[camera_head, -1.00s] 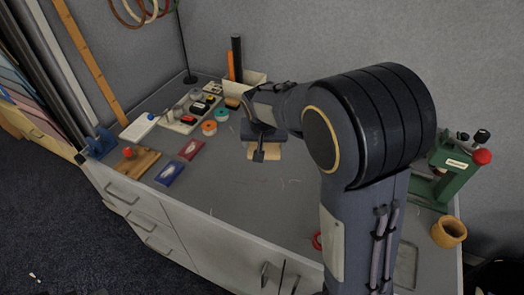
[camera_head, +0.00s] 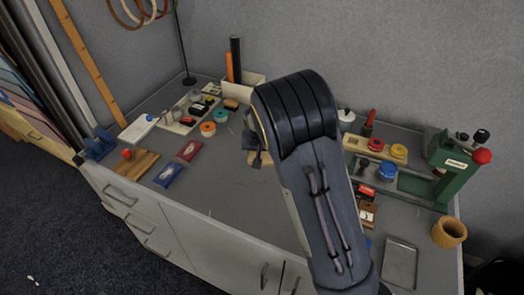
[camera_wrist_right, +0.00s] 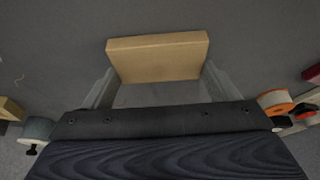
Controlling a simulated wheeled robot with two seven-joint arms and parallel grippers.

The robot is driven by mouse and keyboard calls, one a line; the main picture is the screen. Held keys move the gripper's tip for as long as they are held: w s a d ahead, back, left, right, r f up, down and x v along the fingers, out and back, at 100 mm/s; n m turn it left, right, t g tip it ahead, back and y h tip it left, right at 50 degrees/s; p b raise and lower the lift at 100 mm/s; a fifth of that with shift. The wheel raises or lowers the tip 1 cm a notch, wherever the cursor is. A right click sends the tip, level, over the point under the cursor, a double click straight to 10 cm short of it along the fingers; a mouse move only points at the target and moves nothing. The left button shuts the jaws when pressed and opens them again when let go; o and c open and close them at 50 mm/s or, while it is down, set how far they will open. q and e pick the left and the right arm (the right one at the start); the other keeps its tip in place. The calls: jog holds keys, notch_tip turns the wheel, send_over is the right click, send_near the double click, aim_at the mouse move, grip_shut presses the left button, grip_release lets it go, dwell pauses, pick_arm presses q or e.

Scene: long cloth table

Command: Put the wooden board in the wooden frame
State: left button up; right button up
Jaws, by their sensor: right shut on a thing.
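The wooden board (camera_wrist_right: 158,57) is a plain tan block. It sits between the two fingers of my right gripper (camera_wrist_right: 158,85), which is shut on it. In the head view only a sliver of the board (camera_head: 262,160) shows below my right gripper (camera_head: 256,148), mostly covered by my right arm. It is over the middle of the table; I cannot tell its height. I cannot make out the wooden frame with certainty; a tan wooden edge (camera_wrist_right: 10,108) at the left of the wrist view is cut off. My left gripper is not in view.
A wooden piece with a red knob (camera_head: 134,163) and blue and red boxes (camera_head: 168,174) lie on the left of the table (camera_head: 225,205). Coloured rings (camera_head: 208,128) are further back. A green press (camera_head: 448,170) and wooden cup (camera_head: 449,233) stand right. The front middle is clear.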

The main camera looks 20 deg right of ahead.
jog(key=shift+f, duration=0.2)
jog(key=o, duration=0.9)
jog(key=shift+r, duration=0.15)
